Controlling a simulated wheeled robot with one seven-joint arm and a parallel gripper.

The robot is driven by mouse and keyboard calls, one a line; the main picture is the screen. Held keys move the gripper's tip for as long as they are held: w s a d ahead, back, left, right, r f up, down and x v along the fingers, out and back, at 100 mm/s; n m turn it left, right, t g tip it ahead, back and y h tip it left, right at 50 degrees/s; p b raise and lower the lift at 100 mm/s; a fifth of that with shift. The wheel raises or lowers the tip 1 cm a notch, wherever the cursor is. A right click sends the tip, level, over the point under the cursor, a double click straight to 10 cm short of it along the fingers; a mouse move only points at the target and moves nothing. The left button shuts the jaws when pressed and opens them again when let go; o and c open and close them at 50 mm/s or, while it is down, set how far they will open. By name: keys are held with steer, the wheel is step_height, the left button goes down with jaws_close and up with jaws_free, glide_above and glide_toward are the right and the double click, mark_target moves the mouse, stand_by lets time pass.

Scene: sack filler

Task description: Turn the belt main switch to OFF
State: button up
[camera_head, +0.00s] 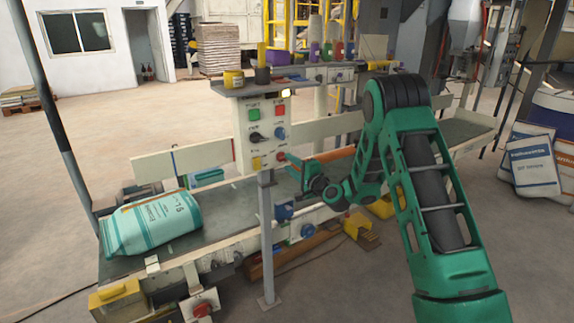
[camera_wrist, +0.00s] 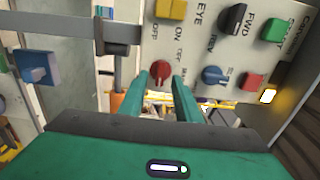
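The control panel (camera_head: 265,133) stands on a post beside the conveyor. Its red rotary knob (camera_wrist: 161,70) sits low on the panel face, close to OFF and ON lettering and a label starting "MA", partly hidden by a finger. The same knob shows small in the head view (camera_head: 281,156). My gripper (camera_wrist: 162,80) is open, with one fingertip on each side of the red knob. A narrow gap shows between fingers and knob; I cannot tell whether they touch. Which mark the knob points to is unclear.
Close by on the panel are a blue knob (camera_wrist: 212,75), a black knob (camera_wrist: 233,18), a yellow switch (camera_wrist: 171,9), a green button (camera_wrist: 272,28) and a red button (camera_wrist: 252,80). A filled sack (camera_head: 150,223) lies on the belt (camera_head: 232,205). A lit lamp (camera_head: 286,93) is above.

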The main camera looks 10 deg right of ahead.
mark_target(283, 158)
steer(key=shift+x, duration=1.4)
steer(key=shift+s, duration=0.1)
jaws_close()
